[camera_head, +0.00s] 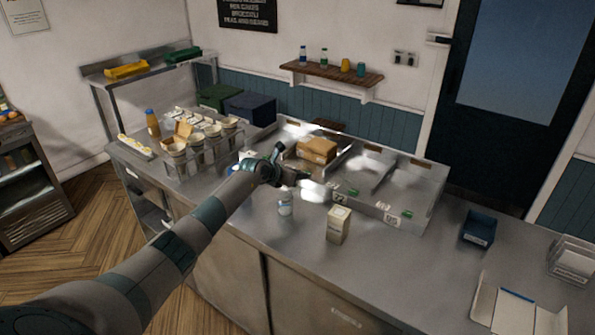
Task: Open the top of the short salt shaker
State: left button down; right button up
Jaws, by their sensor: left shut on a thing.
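A small, short whitish shaker with a bluish label (285,204) stands upright on the steel counter, left of a cream carton (339,225). It looks like the short salt shaker, but its top is too small to make out. My left arm reaches in from the lower left. My left gripper (303,178) is just above and beyond the shaker in the picture, its fingers pointing right. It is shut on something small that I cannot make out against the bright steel. I cannot tell whether it touches the shaker. My right gripper is out of view.
A divided steel tray (425,185) with a brown box (317,150) lies behind. Cups in a rack (205,150) stand left. A dark blue bin (479,229) and an open white carton (515,308) are right.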

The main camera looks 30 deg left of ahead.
pick_arm(q)
jog(key=shift+f, duration=0.1)
dwell(0.3)
jog(key=c, duration=1.7)
grip_release()
jog(key=shift+s, duration=0.1)
jog(key=shift+r+b+v, duration=0.15)
jog(key=shift+b+v, duration=1.5)
jog(key=shift+v, duration=2.65)
jog(key=shift+r+b+v, duration=0.15)
jog(key=shift+b+v, duration=1.45)
jog(key=shift+v, duration=2.7)
jog(key=shift+w+d, duration=0.15)
jog(key=shift+w, duration=0.05)
